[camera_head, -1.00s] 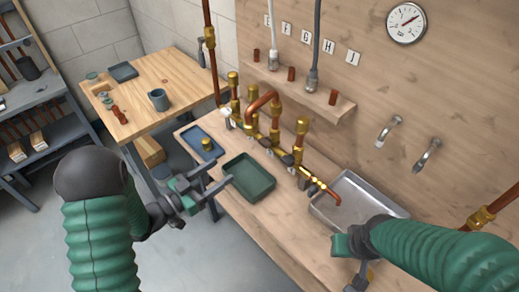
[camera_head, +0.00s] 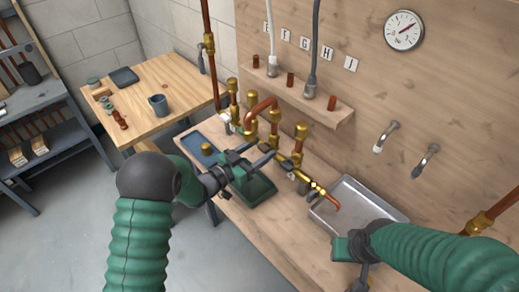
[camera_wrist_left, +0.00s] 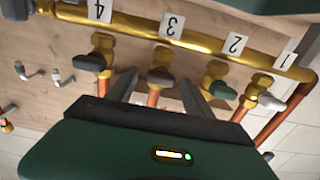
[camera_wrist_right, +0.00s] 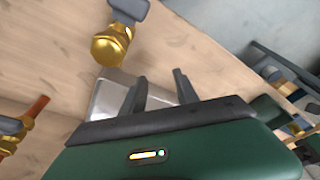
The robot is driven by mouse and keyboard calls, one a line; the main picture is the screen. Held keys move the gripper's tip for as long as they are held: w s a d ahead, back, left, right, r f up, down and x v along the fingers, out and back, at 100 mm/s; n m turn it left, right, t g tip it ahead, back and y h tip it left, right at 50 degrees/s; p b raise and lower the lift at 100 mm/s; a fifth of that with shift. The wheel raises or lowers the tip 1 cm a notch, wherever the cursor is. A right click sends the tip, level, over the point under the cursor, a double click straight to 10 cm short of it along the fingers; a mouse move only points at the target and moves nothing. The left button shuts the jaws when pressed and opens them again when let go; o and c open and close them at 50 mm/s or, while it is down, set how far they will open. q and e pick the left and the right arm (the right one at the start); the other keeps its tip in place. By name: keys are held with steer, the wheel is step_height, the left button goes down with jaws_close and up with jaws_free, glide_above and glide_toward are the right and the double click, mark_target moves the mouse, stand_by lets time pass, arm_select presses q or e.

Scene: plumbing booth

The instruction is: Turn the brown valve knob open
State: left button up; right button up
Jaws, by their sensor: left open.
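The brown valve knob (camera_wrist_left: 160,76) shows in the left wrist view, on a brass valve under the label 3 of a brass manifold. My left gripper (camera_wrist_left: 166,86) is open, with its two fingers apart on either side of the knob's line of sight; I cannot tell whether they touch it. In the head view my left gripper (camera_head: 256,154) is just in front of the brass manifold (camera_head: 290,163), above the green tray. The brown knob is too small or hidden to pick out there. My right gripper (camera_wrist_right: 160,80) is open and empty near the metal tray.
Neighbouring knobs are black (camera_wrist_left: 90,62), green (camera_wrist_left: 223,90) and pale grey (camera_wrist_left: 270,101), close beside the brown one. A green tray (camera_head: 264,194), blue tray (camera_head: 190,143) and metal tray (camera_head: 350,222) stand on the bench. A gauge (camera_head: 404,31) hangs on the wall.

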arm_select(q)
steer(key=shift+c, duration=0.3)
jaws_close()
